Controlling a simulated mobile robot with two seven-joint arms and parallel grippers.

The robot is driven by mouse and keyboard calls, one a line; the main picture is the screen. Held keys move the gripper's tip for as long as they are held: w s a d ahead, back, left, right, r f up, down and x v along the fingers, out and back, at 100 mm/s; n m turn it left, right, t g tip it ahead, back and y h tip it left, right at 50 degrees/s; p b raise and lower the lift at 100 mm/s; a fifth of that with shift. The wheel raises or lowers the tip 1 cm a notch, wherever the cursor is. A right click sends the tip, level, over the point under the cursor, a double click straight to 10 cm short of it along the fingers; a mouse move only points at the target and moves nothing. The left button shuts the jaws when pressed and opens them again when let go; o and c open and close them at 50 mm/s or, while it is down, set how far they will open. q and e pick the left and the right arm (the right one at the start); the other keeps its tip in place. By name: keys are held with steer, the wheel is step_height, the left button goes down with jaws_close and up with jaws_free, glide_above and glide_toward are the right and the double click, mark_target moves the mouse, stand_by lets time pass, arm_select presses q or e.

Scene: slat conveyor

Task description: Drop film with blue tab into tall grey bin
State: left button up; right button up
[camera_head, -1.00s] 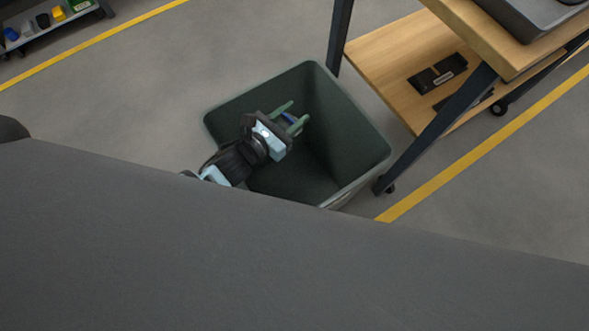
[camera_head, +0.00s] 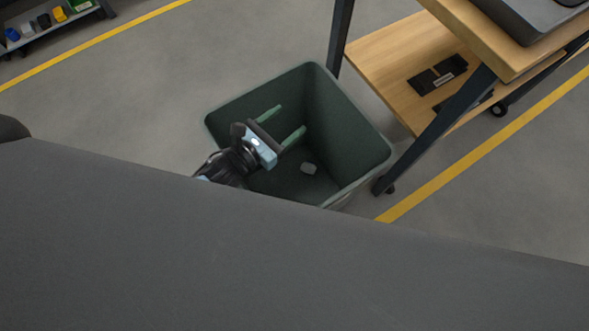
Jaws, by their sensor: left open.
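The tall bin (camera_head: 355,130) is dark grey-green and stands on the floor in the middle of the view, its open top facing up. My left gripper (camera_head: 290,120) reaches over the bin's left side; its two green fingers are spread over the opening with nothing between them. My right gripper is not in view.
A wheeled cart with wooden shelves (camera_head: 390,62) stands just right of the bin, with a dark box (camera_head: 437,75) on its lower shelf. A low rack with coloured items (camera_head: 58,14) is at the far left. Open floor lies left of the bin.

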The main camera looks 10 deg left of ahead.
arm_select(q)
steer(key=v, duration=0.5)
stand_by(0.6)
